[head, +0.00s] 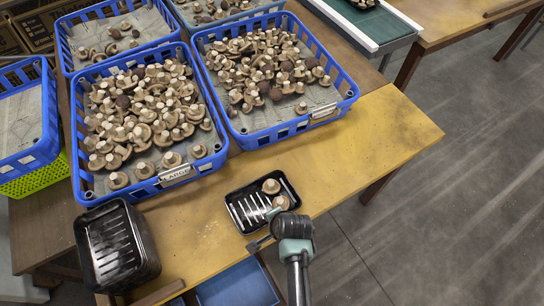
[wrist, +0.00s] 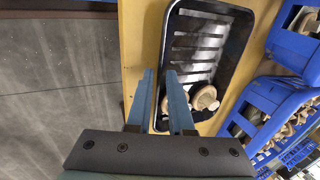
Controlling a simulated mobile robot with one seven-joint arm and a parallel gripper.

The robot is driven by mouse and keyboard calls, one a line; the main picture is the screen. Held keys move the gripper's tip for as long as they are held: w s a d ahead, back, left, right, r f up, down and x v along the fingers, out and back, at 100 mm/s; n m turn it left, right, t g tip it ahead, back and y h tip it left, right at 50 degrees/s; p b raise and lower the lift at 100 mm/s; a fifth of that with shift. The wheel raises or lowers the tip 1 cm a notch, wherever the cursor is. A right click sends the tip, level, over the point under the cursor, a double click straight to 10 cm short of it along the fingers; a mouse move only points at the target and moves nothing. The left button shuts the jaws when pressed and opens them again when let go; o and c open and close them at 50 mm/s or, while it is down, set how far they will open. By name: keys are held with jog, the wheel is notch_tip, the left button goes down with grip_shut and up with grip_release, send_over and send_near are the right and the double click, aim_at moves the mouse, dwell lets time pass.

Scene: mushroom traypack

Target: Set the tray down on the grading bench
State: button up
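A black ribbed tray (head: 236,216) sits on the yellow bench top (head: 375,135), near its front edge, with a few mushrooms (head: 271,186) at its right side. It also shows in the wrist view (wrist: 200,45), with a mushroom (wrist: 205,98) close to my fingers. My gripper (head: 268,228) is at the tray's near edge. In the wrist view my two blue fingers (wrist: 159,72) straddle the tray's rim, one outside and one inside. A gap shows between the fingers and the rim, so the gripper looks open. The tray's near corner is partly hidden by my gripper.
Blue crates full of mushrooms (head: 222,150) stand behind the tray, one labelled LARGE. A stack of empty black trays (head: 118,245) stands at the front left. A blue bin (head: 236,286) is below the bench's front edge. The bench's right end is clear.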

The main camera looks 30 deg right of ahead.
jog(key=shift+o, duration=0.9)
jog(key=shift+r, duration=0.1)
jog(key=p+v, duration=0.1)
jog(key=v, duration=1.2)
